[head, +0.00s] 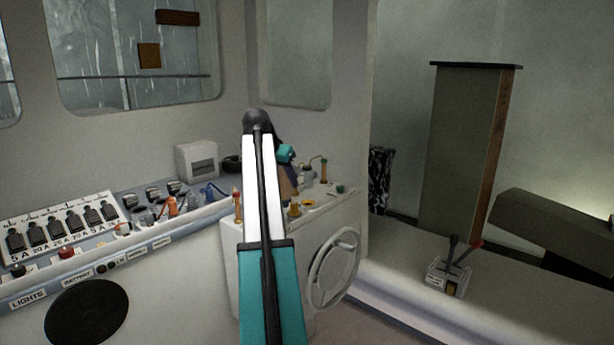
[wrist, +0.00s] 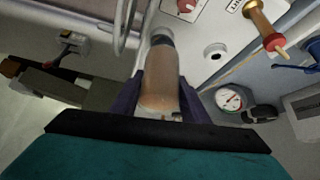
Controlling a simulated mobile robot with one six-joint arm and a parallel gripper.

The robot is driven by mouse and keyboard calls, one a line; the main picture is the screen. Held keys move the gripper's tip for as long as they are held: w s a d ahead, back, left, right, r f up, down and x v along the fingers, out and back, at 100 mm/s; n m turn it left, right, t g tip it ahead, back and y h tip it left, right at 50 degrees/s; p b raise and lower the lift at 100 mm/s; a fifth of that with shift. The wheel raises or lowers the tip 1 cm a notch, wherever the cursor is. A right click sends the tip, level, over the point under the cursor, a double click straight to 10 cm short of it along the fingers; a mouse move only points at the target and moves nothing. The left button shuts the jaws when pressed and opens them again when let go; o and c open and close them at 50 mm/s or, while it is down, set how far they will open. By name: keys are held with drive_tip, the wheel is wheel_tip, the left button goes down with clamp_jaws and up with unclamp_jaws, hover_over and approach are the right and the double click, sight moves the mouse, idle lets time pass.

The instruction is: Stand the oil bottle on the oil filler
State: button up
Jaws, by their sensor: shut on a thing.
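In the wrist view, my gripper (wrist: 161,79) has its dark purple fingers on both sides of the oil bottle (wrist: 160,92). The bottle is amber-brown with a dark band near its pale neck, and the neck points away from the wrist camera. In the head view my arm hides most of the gripper and bottle above the grey console. I cannot tell for certain which fitting is the oil filler; a small white round fitting with a dark hole (wrist: 214,52) lies right of the bottle's neck in the wrist view, apart from it.
A round gauge (wrist: 229,98) and a brass handle with a red tip (wrist: 265,24) are nearby. The console carries a yellow fitting (head: 294,210), a green knob (head: 340,188) and a handwheel (head: 333,267) on its front. A lever box (head: 446,277) stands on the right ledge.

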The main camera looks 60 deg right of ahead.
drive_tip(key=w+a+f+n+t+b, duration=0.1)
drive_tip(key=w+a+f+n, duration=0.25)
drive_tip(key=w+a, duration=0.65)
drive_tip(key=w+a+f+n+t+y, duration=0.15)
drive_tip(key=w+a+f, duration=0.4)
drive_tip(key=a, duration=0.85)
drive_tip(key=w+a+f+n+t+b, duration=0.1)
drive_tip(key=w+a+f+n+t, duration=0.15)
drive_tip(key=w+a, duration=0.85)
drive_tip(key=s+a+f+n+y, duration=0.1)
drive_tip(key=a+f+n, duration=0.2)
drive_tip(key=a, duration=0.9)
drive_tip(key=s+a+f+n+t+y+b, duration=0.1)
drive_tip(key=a+f+n+y, duration=0.1)
drive_tip(key=a, duration=1)
drive_tip(key=s+a+f+n+y, duration=0.1)
drive_tip(key=a+f+n, duration=0.3)
drive_tip(key=a, duration=0.9)
drive_tip(key=shift+s+f+n+t+y, duration=0.2)
drive_tip(key=shift+f+n+t+y, duration=0.2)
drive_tip(key=shift+n+y, duration=0.45)
drive_tip(key=shift+h, duration=0.3)
drive_tip(key=shift+a, duration=0.1)
